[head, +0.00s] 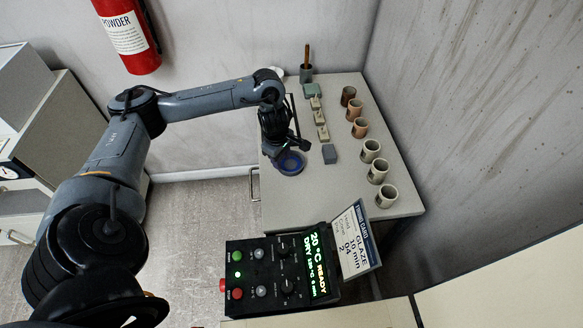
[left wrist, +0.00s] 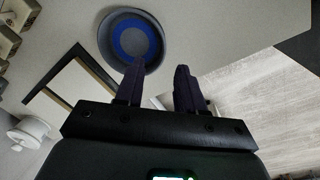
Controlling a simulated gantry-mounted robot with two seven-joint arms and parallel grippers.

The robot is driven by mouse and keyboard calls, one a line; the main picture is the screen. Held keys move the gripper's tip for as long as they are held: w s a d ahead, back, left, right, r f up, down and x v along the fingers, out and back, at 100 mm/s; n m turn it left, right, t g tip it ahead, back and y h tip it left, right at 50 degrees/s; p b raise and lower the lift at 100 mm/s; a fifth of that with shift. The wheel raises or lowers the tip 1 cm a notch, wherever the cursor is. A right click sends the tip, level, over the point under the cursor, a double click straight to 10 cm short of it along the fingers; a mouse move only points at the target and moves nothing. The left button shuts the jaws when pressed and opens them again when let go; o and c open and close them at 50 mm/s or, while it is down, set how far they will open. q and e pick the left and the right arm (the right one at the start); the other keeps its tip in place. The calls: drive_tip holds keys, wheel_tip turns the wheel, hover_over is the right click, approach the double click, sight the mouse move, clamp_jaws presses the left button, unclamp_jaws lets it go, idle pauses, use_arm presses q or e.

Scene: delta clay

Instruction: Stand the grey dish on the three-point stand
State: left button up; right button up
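The grey dish (head: 289,166) has a blue ring inside and sits on the table near its left edge; it also shows in the left wrist view (left wrist: 133,38). My left gripper (head: 284,146) is just over the dish, pointing down. In the left wrist view its two dark fingers (left wrist: 158,78) are apart with nothing between them. One fingertip overlaps the dish's rim in the picture; I cannot tell whether it touches. Small pale pieces with raised tops (head: 319,117) stand in a row right of the dish; I cannot make out which is the three-point stand. My right gripper is not in view.
Several cups (head: 371,151) line the table's right side. A holder with a brown stick (head: 306,73) stands at the back. A control box (head: 280,268) and sign stand in front. The near table middle is clear.

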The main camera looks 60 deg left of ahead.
sight(291, 163)
use_arm(q)
wheel_tip(291, 163, down, 4)
drive_tip(key=shift+s+a+f+b, duration=0.1)
drive_tip(key=shift+a+b, duration=0.05)
drive_tip(key=shift+b, duration=1)
drive_tip(key=shift+w+f, duration=0.2)
drive_tip(key=shift+f, duration=0.65)
drive_tip(key=shift+a, duration=0.1)
clamp_jaws()
